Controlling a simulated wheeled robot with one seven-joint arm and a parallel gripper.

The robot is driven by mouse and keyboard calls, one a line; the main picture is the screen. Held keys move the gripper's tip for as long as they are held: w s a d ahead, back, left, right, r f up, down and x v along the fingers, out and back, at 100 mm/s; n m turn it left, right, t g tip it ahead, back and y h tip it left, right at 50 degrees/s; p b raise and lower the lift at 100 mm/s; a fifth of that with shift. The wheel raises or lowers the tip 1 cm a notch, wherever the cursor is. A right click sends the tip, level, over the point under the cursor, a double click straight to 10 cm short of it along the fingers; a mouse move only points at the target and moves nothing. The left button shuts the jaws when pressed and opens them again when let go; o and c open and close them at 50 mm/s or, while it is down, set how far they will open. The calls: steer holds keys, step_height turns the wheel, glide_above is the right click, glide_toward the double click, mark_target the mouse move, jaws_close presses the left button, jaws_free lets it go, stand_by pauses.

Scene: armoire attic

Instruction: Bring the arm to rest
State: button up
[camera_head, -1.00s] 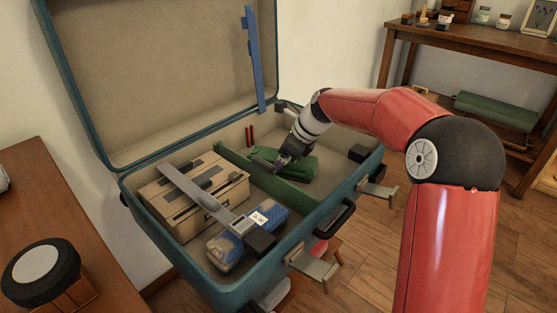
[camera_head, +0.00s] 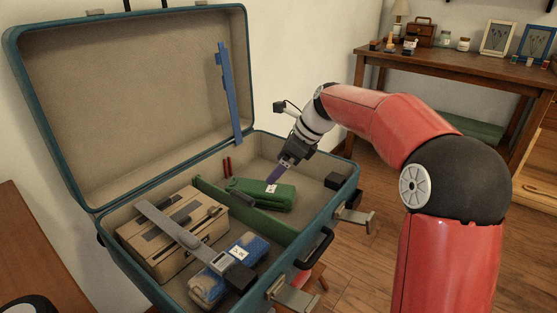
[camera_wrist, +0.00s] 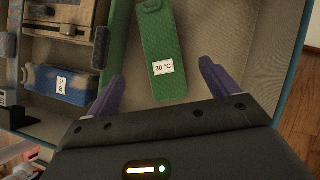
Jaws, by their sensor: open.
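My gripper (camera_head: 276,174) is above the right compartment of the open teal suitcase (camera_head: 345,190). In the wrist view its two purple fingers (camera_wrist: 160,90) are spread apart with nothing between them. A green bundle (camera_head: 262,196) with a white tag lies in that compartment, below and apart from the fingers. In the wrist view the green bundle (camera_wrist: 163,40) lies just beyond the fingertips, and its tag reads 30 °C. My red arm reaches in from the right.
A green divider (camera_head: 238,211) splits the suitcase. Its left side holds a tan box (camera_head: 160,255), a grey bar (camera_head: 165,222) and a blue bundle (camera_head: 222,283). The raised lid (camera_head: 130,100) stands behind. A wooden table (camera_head: 460,65) stands at the back right.

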steer(key=s+d+r+n+h+p, duration=0.1)
steer(key=s+d+n, duration=0.1)
steer(key=s, duration=0.3)
steer(key=s+d+r+n+t+h+p, duration=0.1)
steer(key=s+d+r+n+h, duration=0.1)
steer(key=s+n, duration=0.3)
steer(key=s+d+r+n+t+h+p, duration=0.1)
steer(key=s+d+r+n, duration=0.1)
steer(key=s, duration=0.4)
steer(key=shift+s+d+r+n, duration=0.15)
steer(key=shift+s+r+n, duration=0.1)
steer(key=shift+n, duration=0.45)
steer(key=s+d+f+n+t+h+p, duration=0.1)
steer(key=s+d+n, duration=0.2)
steer(key=s+n, duration=0.2)
steer(key=s+d+f+n+h+p, duration=0.1)
steer(key=s+d+n, duration=0.3)
steer(key=s, duration=0.7)
steer(key=shift+f+n+t, duration=0.4)
steer(key=shift+f+n, duration=0.15)
steer(key=shift+n, duration=0.25)
